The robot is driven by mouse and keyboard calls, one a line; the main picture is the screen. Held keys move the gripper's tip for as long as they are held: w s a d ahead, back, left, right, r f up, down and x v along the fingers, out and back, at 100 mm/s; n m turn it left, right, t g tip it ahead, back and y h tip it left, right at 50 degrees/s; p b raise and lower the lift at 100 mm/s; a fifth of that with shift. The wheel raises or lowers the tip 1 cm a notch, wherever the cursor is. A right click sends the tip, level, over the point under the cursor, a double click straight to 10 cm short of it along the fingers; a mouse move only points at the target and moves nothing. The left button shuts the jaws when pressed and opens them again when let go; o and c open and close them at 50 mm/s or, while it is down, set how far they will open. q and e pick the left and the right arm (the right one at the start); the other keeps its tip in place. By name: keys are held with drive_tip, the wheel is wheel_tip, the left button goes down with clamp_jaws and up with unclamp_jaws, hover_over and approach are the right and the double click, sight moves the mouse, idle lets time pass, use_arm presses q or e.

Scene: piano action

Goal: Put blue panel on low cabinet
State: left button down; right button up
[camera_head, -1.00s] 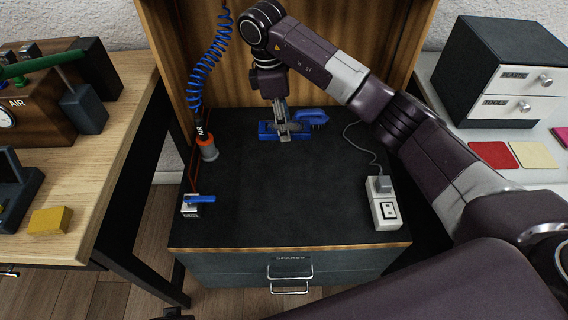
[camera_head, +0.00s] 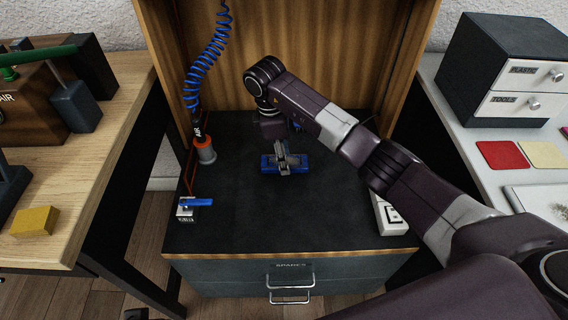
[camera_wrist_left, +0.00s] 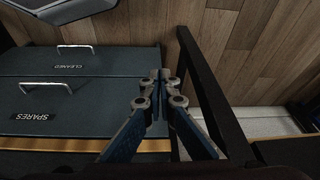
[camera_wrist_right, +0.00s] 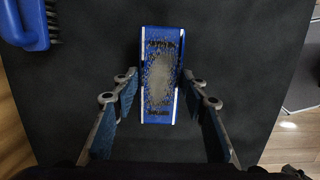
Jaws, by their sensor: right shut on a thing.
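The blue panel (camera_head: 268,164), with a grey worn patch in its middle (camera_wrist_right: 160,75), is over the black top of the low cabinet (camera_head: 240,220). My right gripper (camera_head: 284,160) points down with the panel between its fingers, which also show in the right wrist view (camera_wrist_right: 160,78). I cannot tell whether the panel touches the top.
A blue brush (camera_wrist_right: 28,25) lies near the panel, mostly hidden behind my arm in the head view. A blue-handled valve (camera_head: 195,204), an orange-collared air fitting (camera_head: 205,150) and a white socket block (camera_head: 388,216) stand around the edges. The front middle of the top is clear.

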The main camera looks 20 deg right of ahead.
use_arm(q)
drive_tip(key=shift+s+r, duration=0.15)
drive_tip(key=shift+r, duration=0.35)
use_arm(e)
drive_tip(key=shift+f, duration=1.2)
drive_tip(key=shift+f, duration=0.15)
drive_tip(key=o, duration=1.3)
wheel_tip(320, 180, up, 3)
drive_tip(key=shift+w+a+f, duration=0.1)
drive_tip(key=shift+f, duration=0.1)
use_arm(q)
drive_tip(key=s+p+x, duration=0.1)
drive_tip(key=p+x, duration=0.1)
drive_tip(key=x, duration=0.6)
drive_tip(key=shift+f, duration=0.55)
use_arm(e)
drive_tip(key=shift+w+a+r, duration=0.1)
drive_tip(key=shift+a+r, duration=0.15)
drive_tip(key=shift+r, duration=1.35)
drive_tip(key=shift+a+r, duration=0.25)
drive_tip(key=shift+r, duration=1.4)
drive_tip(key=shift+w+a+r, duration=0.1)
drive_tip(key=shift+a+r, duration=0.15)
drive_tip(key=shift+r, duration=1.35)
